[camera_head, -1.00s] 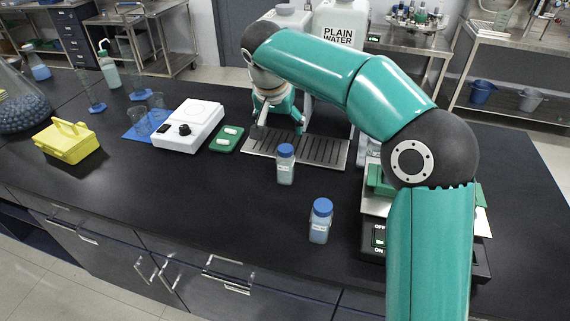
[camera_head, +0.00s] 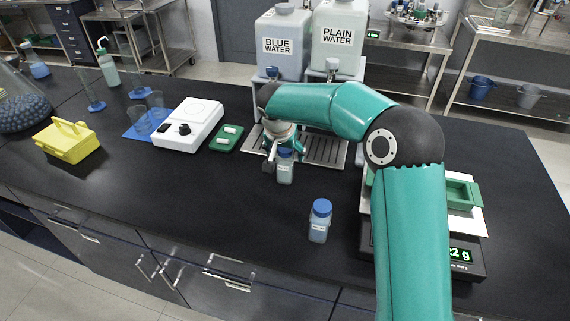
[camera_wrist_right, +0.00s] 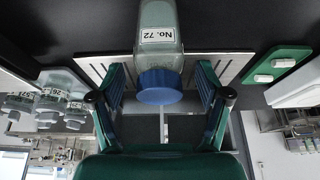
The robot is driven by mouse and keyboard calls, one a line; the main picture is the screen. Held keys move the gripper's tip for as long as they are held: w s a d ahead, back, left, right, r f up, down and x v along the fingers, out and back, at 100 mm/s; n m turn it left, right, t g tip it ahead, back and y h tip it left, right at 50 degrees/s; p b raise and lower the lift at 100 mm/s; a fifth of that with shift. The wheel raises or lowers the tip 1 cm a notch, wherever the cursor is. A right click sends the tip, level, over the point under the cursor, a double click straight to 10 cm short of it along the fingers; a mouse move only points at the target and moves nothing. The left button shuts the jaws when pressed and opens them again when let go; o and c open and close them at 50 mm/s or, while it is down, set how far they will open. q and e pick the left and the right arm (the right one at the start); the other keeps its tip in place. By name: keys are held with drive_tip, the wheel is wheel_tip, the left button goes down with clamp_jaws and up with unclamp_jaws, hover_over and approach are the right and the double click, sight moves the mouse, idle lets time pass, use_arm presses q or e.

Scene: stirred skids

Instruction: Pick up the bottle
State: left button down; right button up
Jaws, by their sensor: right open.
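A clear bottle with a blue cap (camera_head: 286,174) stands upright on the black bench in front of the metal drip tray. In the right wrist view the bottle (camera_wrist_right: 158,30) carries a label reading "No. 72", and its blue cap lies between my two fingers. My right gripper (camera_head: 284,158) is open around the cap, one finger on each side, with gaps visible. A second blue-capped bottle (camera_head: 319,220) stands nearer the front edge, apart from the gripper. My left gripper is not in view.
A digital scale (camera_head: 463,262) with a green tray (camera_head: 462,192) is at right under my arm. Blue water (camera_head: 280,45) and plain water (camera_head: 338,38) tanks stand behind. A white stirrer (camera_head: 188,126), green holder (camera_head: 226,138) and yellow case (camera_head: 66,140) are left.

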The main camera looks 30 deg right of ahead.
clamp_jaws()
idle(0.4)
drive_tip(key=shift+r, duration=0.2)
